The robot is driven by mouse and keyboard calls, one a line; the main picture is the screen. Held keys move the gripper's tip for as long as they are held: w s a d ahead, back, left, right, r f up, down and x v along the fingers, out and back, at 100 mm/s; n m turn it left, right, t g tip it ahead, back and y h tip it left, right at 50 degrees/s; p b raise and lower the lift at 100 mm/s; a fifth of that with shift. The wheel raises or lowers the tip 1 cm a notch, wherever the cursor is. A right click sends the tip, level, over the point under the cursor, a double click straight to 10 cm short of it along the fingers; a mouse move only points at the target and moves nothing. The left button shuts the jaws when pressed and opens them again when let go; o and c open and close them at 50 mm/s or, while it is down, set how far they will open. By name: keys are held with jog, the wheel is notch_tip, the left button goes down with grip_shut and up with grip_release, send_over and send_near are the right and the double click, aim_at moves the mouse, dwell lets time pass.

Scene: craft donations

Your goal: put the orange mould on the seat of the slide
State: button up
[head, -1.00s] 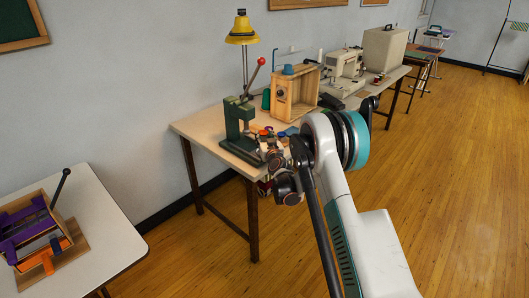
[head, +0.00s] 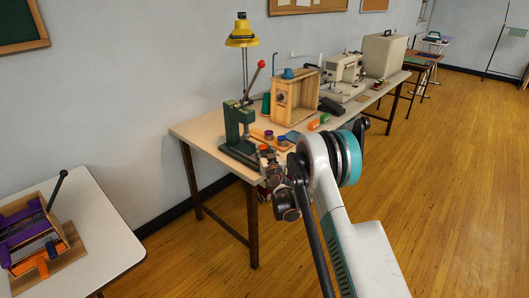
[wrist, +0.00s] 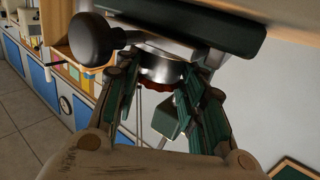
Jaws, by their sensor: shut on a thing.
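The orange mould (wrist: 160,86) shows in the wrist view as an orange-red scalloped rim against a silvery round body, between my fingers. My gripper (wrist: 166,74) is shut on it. In the head view, my gripper (head: 268,152) is at the front of the green press (head: 238,130), near the table's front edge. The wrist view looks upside down. The press's dark green base (wrist: 200,25) and a black round knob (wrist: 92,38) are close by the mould there. The slide's seat is not clearly seen, and I cannot tell whether the mould touches it.
A white table (head: 100,225) with a purple-and-orange device stands at left. Open wooden floor lies at right.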

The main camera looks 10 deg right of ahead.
jog(key=shift+f, duration=0.3)
jog(key=o, duration=1.2)
jog(key=shift+o, duration=0.2)
